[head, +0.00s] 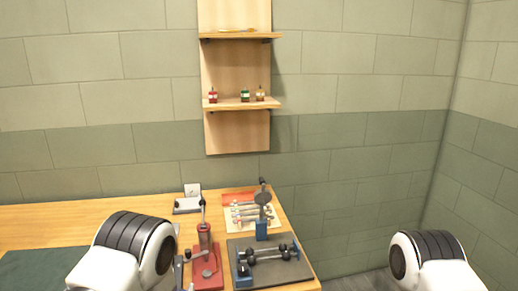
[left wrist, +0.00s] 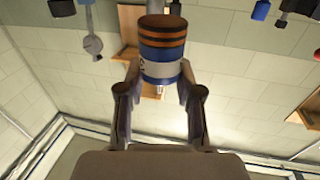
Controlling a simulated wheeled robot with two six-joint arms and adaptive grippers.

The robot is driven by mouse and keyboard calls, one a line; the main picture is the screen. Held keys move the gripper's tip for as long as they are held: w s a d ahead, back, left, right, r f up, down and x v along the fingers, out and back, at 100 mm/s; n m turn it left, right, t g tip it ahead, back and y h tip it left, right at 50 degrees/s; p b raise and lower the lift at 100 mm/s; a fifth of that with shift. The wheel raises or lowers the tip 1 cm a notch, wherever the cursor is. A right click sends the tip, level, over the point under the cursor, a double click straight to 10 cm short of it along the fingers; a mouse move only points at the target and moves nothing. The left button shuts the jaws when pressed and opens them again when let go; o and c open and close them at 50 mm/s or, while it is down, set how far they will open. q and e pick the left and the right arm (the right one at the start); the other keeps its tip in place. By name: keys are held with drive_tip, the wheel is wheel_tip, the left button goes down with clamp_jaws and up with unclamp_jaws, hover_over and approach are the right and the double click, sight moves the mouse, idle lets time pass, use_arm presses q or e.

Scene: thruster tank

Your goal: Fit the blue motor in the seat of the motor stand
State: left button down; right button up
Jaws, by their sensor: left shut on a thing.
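The blue motor (left wrist: 162,52), a short cylinder with a blue band, orange-brown and dark rings and a silver lower part, shows in the left wrist view. My left gripper (left wrist: 160,82) is shut on it, with one finger on each side; a small shaft tip shows between the fingers. In the head view my left arm hides most of this gripper, and I cannot make out the motor there. I cannot tell for sure which thing on the bench is the motor stand, and no seat can be made out. My right gripper is out of view.
The wooden bench (head: 60,216) holds a red lever device (head: 207,268), a blue-based upright tool (head: 262,228), a dark tray (head: 275,271) with a dumbbell-like part and a rack of tools (head: 243,213). A wall shelf (head: 245,104) carries small bottles. The bench's left back is clear.

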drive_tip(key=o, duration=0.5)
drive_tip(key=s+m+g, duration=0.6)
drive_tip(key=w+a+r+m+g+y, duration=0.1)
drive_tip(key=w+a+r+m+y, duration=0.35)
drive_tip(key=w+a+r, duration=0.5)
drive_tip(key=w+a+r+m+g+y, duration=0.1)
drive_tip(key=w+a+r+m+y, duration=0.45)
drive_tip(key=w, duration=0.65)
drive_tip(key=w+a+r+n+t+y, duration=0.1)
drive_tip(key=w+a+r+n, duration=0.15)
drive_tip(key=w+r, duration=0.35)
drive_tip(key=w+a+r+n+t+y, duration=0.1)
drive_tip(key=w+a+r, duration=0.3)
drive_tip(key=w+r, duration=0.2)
use_arm(q)
drive_tip(key=s+d+r+m+g+h, duration=0.2)
drive_tip(key=s+d+r+m+h, duration=0.1)
drive_tip(key=s+d+m+h, duration=0.1)
drive_tip(key=s+d+r+m+g+h, duration=0.2)
drive_tip(key=s+d+r+m+h, duration=0.2)
drive_tip(key=s+d+h, duration=0.3)
drive_tip(key=shift+s+d+h, duration=0.3)
drive_tip(key=shift+s+d, duration=0.85)
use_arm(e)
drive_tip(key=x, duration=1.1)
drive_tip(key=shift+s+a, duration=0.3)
